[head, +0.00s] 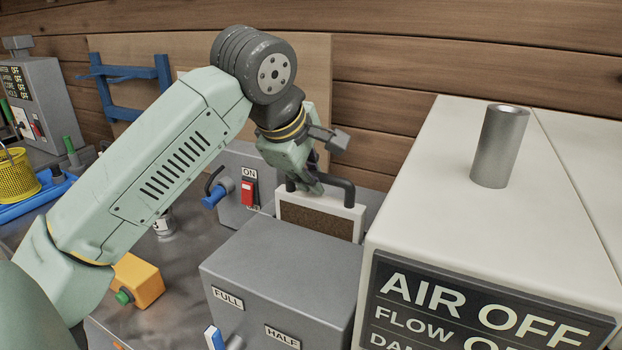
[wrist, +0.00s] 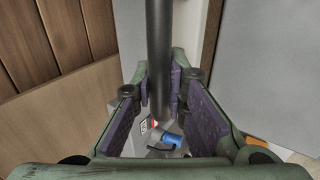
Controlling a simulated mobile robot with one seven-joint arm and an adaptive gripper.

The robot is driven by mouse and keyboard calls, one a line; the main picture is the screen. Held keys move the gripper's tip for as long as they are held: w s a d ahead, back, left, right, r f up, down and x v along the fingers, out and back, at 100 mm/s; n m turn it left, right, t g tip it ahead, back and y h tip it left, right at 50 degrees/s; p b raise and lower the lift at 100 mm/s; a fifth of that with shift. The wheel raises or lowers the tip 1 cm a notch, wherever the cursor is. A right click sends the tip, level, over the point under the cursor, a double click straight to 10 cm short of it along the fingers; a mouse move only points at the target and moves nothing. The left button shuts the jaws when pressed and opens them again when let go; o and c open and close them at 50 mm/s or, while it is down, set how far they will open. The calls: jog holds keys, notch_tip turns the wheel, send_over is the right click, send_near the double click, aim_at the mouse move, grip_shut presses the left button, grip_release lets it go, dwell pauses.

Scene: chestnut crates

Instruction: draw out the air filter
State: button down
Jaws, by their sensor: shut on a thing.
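The air filter (head: 321,219) is a white-framed panel with a brown mesh face and a dark handle (head: 348,190) on top. In the head view it stands upright behind the grey box with the FULL and HALF labels. Its lower part is hidden by that box, so I cannot tell how far it sits in its slot. My gripper (head: 307,185) reaches down from above and is shut on the handle. In the wrist view the dark handle bar (wrist: 159,55) runs between the purple-padded fingers of my gripper (wrist: 160,92).
The grey box (head: 285,275) is directly in front of the filter. A white cabinet (head: 440,180) with an AIR OFF panel and a metal cylinder (head: 500,146) stands close on the right. A grey box with a red ON switch (head: 247,193) is on the left. A wooden wall is behind.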

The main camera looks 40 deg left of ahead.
jog(key=shift+r, duration=4.95)
